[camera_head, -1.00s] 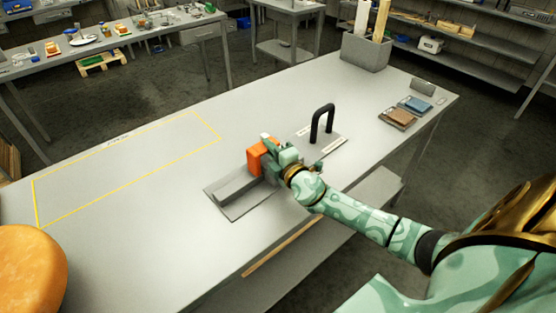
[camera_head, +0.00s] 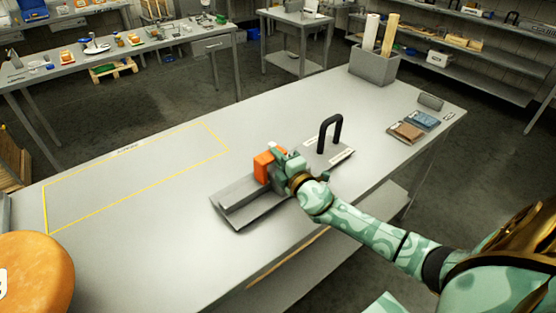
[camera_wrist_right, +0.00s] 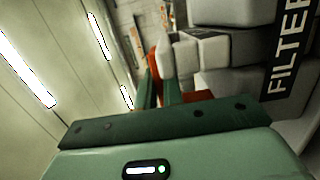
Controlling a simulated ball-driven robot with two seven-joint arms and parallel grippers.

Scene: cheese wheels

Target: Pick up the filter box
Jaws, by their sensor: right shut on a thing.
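An orange box (camera_head: 264,165) is at the jaws of my right gripper (camera_head: 281,164), above the far end of a grey plate with a raised bar (camera_head: 238,193) on the bench. In the right wrist view, orange-red surface (camera_wrist_right: 154,66) shows by the green fingers of my right gripper (camera_wrist_right: 158,90), which are close together. A black label with the letters "FILTE" (camera_wrist_right: 288,50) lies beside pale grey blocks (camera_wrist_right: 238,48); I cannot tell whether it belongs to the orange box. The gripper hides part of the box. My left gripper is not in view.
A black handle (camera_head: 331,132) stands just beyond my right gripper. Brown (camera_head: 407,131) and blue (camera_head: 418,121) flat items lie at the right, and a grey bin (camera_head: 374,68) stands behind. An orange wheel (camera_head: 37,275) is at lower left. The yellow-outlined area (camera_head: 130,180) is empty.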

